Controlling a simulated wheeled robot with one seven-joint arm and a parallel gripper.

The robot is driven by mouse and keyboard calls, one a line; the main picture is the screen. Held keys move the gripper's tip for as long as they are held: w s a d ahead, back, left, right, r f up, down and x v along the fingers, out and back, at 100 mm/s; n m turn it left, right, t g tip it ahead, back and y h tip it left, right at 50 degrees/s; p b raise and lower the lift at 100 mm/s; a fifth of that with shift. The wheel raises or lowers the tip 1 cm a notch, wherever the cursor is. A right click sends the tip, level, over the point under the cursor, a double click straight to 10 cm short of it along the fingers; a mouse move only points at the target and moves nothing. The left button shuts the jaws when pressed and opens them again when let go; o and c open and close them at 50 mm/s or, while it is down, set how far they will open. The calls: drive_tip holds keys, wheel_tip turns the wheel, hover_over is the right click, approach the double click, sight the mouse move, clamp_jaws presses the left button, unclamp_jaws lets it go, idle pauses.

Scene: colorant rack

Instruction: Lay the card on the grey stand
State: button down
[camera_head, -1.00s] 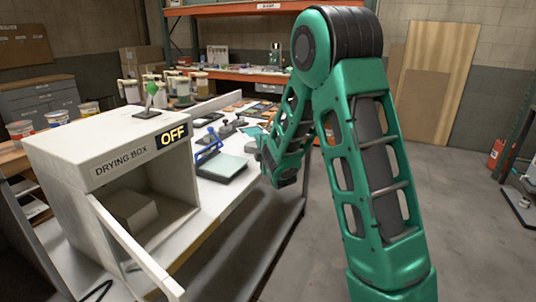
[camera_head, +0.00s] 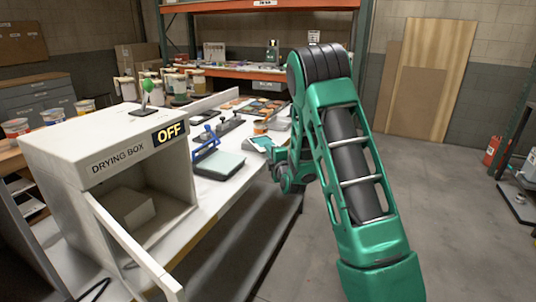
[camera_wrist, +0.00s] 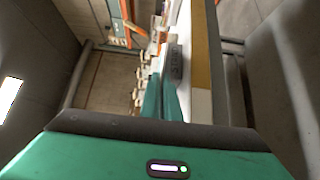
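My gripper (camera_head: 286,172) is at the right edge of the white workbench, partly hidden by my green forearm; its fingertips do not show clearly. In the wrist view two teal strips (camera_wrist: 161,100) stand close together above my gripper's body; I cannot tell whether anything is between them. A small grey piece with faint marks (camera_wrist: 175,62) lies just beyond them. I cannot pick out the card for certain; a flat pale teal piece (camera_head: 261,144) shows beside my gripper. No grey stand is clearly identifiable. A light grey block (camera_head: 131,207) sits inside the open drying box.
The drying box (camera_head: 112,143) reads OFF, its door (camera_head: 133,248) swung out toward the front. A blue-handled frame with a pale pad (camera_head: 220,164) and dark tools (camera_head: 228,125) lie on the bench (camera_head: 205,203). Jars (camera_head: 180,88) stand behind.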

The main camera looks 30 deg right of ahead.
drive_tip(key=shift+f, duration=0.25)
drive_tip(key=c, duration=2.4)
unclamp_jaws()
drive_tip(key=shift+f, duration=0.15)
drive_tip(key=shift+c, duration=0.2)
drive_tip(key=o, duration=0.4)
